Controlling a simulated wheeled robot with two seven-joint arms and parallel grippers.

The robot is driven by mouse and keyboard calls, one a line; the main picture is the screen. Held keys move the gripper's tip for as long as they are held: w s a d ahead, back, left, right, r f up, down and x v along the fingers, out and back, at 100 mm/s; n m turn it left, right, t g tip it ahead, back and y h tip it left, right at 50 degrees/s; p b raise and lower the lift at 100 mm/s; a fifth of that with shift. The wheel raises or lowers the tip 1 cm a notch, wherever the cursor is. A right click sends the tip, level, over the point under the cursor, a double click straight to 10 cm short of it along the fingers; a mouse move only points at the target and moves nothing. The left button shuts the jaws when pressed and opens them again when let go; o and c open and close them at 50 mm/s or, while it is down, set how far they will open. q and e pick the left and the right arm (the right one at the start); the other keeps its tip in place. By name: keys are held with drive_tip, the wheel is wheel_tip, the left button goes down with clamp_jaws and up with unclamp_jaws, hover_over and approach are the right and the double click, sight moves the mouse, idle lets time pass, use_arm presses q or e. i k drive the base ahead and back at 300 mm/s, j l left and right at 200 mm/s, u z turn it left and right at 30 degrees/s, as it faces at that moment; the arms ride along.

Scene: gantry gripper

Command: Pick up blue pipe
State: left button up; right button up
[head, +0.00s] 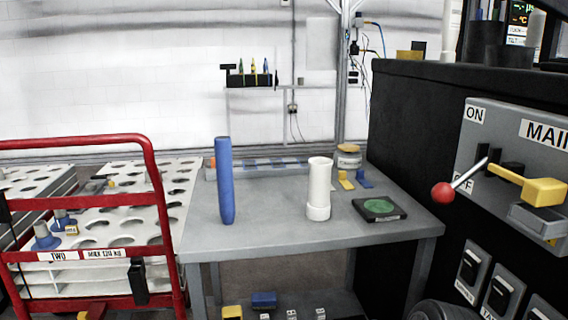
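The blue pipe (225,180) is a tall, slim cylinder standing upright on the left part of the grey table (270,232). Nothing is touching it. A white pipe (319,188) with a wider base ring stands upright to its right on the same table. Neither of my grippers shows in the head view.
A red-railed cart (155,170) with a white holed rack (120,222) stands left of the table. A dark cabinet (405,140) with a red-knobbed lever (443,193) borders the right. A black pad with a green disc (379,207) lies at the table's right.

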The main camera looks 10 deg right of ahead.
sight(222, 151)
drive_tip(key=i+j, duration=0.1)
drive_tip(key=j, duration=0.4)
drive_tip(key=i+j, duration=0.1)
drive_tip(key=j, duration=0.35)
drive_tip(key=i+j, duration=0.1)
drive_tip(key=j, duration=0.4)
drive_tip(key=i+j, duration=0.1)
drive_tip(key=j, duration=0.4)
drive_tip(key=i+j+z, duration=0.15)
drive_tip(key=j, duration=0.2)
drive_tip(key=z, duration=2.3)
drive_tip(key=k+l, duration=0.05)
drive_tip(key=l, duration=0.05)
